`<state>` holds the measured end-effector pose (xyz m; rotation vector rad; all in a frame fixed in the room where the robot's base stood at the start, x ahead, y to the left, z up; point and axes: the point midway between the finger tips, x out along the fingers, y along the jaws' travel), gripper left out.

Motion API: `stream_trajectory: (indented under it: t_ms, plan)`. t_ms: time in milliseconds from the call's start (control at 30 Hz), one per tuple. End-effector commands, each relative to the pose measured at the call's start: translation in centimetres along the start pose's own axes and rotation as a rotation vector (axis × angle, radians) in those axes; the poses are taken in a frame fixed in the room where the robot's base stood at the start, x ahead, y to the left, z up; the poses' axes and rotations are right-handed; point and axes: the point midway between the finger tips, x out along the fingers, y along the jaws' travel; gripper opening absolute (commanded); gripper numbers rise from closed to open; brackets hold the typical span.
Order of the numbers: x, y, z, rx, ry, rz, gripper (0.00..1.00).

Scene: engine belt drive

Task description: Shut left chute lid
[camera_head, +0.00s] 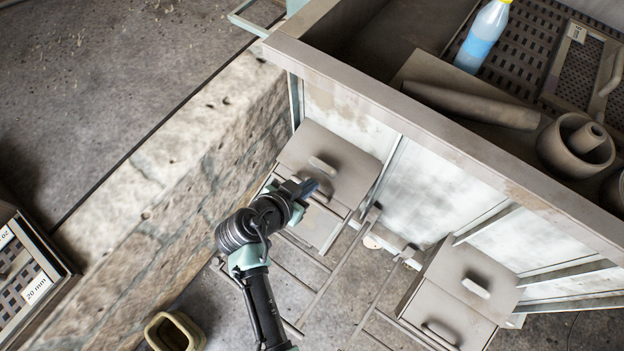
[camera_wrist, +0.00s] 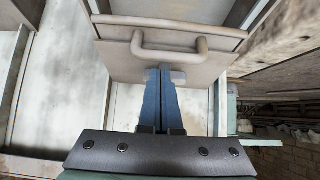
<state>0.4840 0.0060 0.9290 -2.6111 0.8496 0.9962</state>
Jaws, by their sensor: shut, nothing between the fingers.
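The left chute (camera_head: 342,178) is a grey-brown box on the side of the bench. One flat panel carries a short bar handle (camera_head: 322,166). A second panel (camera_head: 318,226) below is partly hidden by my arm. My gripper (camera_head: 311,186) is shut and empty, in front of the chute just below that handle. In the wrist view, the shut blue fingers (camera_wrist: 162,69) point at a panel with a U-shaped handle (camera_wrist: 168,42). A pale handle end (camera_wrist: 179,77) shows beside the fingertips. I cannot tell whether they touch, or how far the lid stands open.
A similar right chute (camera_head: 455,290) with two handles stands at lower right. A stone wall (camera_head: 190,190) runs close on the left. The bench rim (camera_head: 430,130) overhangs above; a bottle (camera_head: 482,38) and round parts (camera_head: 578,145) lie on the bench. Thin rails (camera_head: 325,285) cross the floor below.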

Motion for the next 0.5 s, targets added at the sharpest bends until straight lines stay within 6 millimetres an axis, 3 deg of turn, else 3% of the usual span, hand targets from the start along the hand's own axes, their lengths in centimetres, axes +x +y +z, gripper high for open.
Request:
stream_trajectory:
  t_ms: [200,500]
  plan:
    - [1.7,0.0,0.0,0.000,0.000,0.000,0.00]
    - [2.0,0.0,0.0,0.000,0.000,-0.001,0.00]
